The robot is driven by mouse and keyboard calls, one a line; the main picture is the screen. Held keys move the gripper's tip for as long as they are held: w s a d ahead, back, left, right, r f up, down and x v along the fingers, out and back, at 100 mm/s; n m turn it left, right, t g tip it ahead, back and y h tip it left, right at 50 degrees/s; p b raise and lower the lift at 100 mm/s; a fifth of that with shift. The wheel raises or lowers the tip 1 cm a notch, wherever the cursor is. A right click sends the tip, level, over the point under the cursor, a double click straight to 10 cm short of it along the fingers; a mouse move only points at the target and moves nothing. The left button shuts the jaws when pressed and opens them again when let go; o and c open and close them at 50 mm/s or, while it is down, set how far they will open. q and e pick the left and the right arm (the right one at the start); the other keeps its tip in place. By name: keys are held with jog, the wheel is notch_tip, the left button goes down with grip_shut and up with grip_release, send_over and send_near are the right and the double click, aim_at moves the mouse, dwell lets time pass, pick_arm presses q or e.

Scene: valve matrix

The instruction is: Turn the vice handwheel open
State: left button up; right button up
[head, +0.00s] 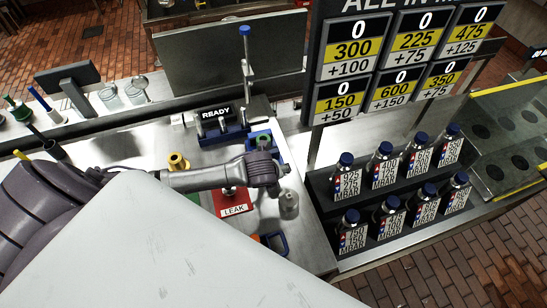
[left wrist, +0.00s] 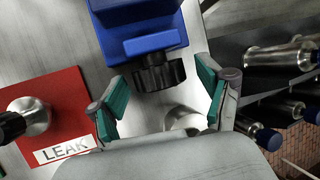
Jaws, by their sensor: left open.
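The vice is a blue block (left wrist: 150,28) at the top of the left wrist view, with a dark ribbed handwheel (left wrist: 160,72) on its near side. In the head view, a blue part (head: 278,156), apparently the vice, shows just behind my left gripper, and the handwheel is hidden there. My left gripper (left wrist: 162,96) is open, with green-padded fingers spread wide. The handwheel lies ahead of and between the fingertips, with gaps on both sides and no visible contact. In the head view this gripper (head: 284,176) reaches over the steel bench. My right gripper is not in view.
A red LEAK plate (head: 234,201) with a metal knob stands left of the gripper. A silver cylinder (head: 289,206) stands close below it. Bottles with blue caps (head: 384,150) stand on a rack at right.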

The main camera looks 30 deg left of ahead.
pick_arm(q)
jog(key=shift+c, duration=0.3)
jog(key=c, duration=1.1)
jog(key=shift+s+a+f+t+h+b, duration=0.15)
jog(key=shift+t+h+b, duration=0.15)
jog(key=shift+t, duration=0.15)
jog(key=shift+s+f+t+h+b, duration=0.1)
jog(key=shift+f+t+h+b, duration=0.15)
jog(key=shift+t, duration=0.2)
jog(key=shift+f+n+t+h+b, duration=0.1)
jog(key=shift+n+t+h+b, duration=0.3)
jog(key=shift+t+h+b, duration=0.35)
jog(key=shift+t+b, duration=0.25)
jog(key=shift+b, duration=0.3)
jog(key=shift+r+t+h, duration=0.3)
jog(key=shift+r, duration=0.05)
jog(key=shift+w, duration=0.1)
jog(key=o, duration=1.2)
jog(key=shift+c, duration=0.2)
